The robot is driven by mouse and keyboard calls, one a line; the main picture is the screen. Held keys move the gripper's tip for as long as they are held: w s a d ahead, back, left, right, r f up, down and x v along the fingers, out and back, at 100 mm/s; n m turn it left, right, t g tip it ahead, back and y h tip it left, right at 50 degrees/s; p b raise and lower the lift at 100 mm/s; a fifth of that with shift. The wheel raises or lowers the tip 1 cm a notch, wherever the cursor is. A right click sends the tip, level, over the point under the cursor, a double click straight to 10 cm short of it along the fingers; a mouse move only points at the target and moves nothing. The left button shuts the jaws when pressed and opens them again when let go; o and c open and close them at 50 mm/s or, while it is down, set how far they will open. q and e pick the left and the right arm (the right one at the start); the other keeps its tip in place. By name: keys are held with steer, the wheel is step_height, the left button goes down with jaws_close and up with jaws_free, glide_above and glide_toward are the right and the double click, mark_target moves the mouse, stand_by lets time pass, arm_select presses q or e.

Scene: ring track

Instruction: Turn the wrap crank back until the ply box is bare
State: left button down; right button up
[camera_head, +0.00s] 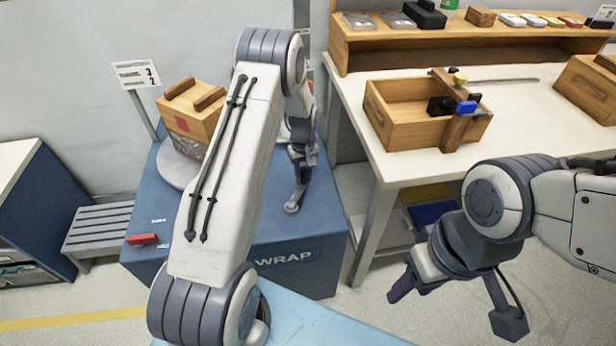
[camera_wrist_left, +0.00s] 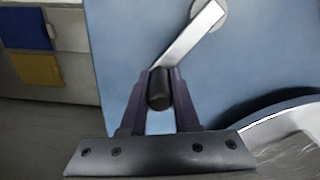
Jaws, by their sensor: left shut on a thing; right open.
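The ply box (camera_head: 190,113) stands on a round turntable (camera_head: 172,168) at the back left of the blue WRAP stand (camera_head: 290,258). Its upper part shows bare wood with a red mark; a greyish, film-like band covers its lower part. My left arm hides part of its right side. The wrap crank (camera_head: 294,203) is on top of the stand; its metal arm also shows in the left wrist view (camera_wrist_left: 190,36). My left gripper (camera_head: 303,160) is shut on the crank's dark knob (camera_wrist_left: 159,90). My right gripper (camera_head: 455,305) is open and empty, right of the stand.
A sign (camera_head: 136,73) rises behind the stand. A red object (camera_head: 142,239) lies at the stand's front left. At right, a white bench (camera_head: 400,166) carries an open wooden box (camera_head: 388,118) with a clamp. A grey slatted bench (camera_head: 97,228) stands left.

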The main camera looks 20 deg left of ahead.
arm_select(q)
steer(key=shift+a, duration=0.4)
steer(key=shift+s+a, duration=0.1)
steer(key=shift+a, duration=0.15)
steer(key=c, duration=0.6)
jaws_free()
steer(key=shift+d, duration=0.1)
steer(key=shift+c, duration=0.2)
steer(key=shift+r, duration=0.1)
step_height(320, 180, up, 10)
steer(key=shift+r, duration=0.15)
